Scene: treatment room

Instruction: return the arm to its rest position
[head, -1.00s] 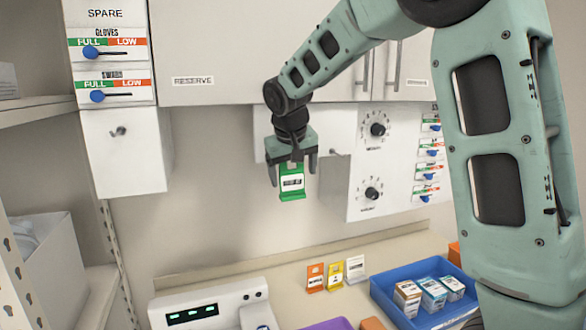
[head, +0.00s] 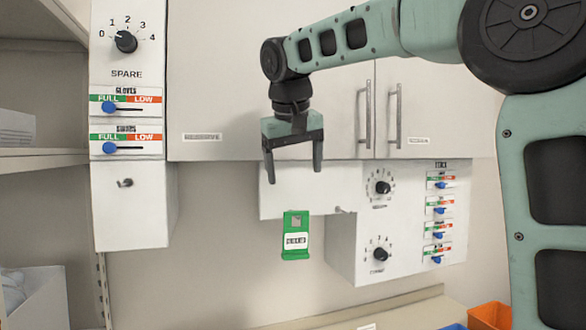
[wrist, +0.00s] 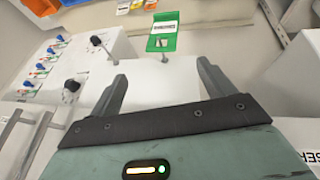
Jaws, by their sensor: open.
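My gripper (head: 293,172) is open and empty, pointing down in front of the cabinet doors, above and apart from a green tag. The green tag (head: 296,236) with a white label hangs at the lower edge of the white panel, below the fingertips. In the wrist view my gripper (wrist: 163,88) shows its two spread fingers with nothing between them. The green tag (wrist: 162,38) shows there beyond the fingertips. My arm reaches in from the upper right of the head view.
A cabinet (head: 262,75) with two door handles is close behind my gripper. A dial panel (head: 400,220) juts out at the right, and a smaller white box (head: 133,205) at the left. Shelves (head: 40,80) stand at the far left. An orange bin (head: 490,315) is at the lower right.

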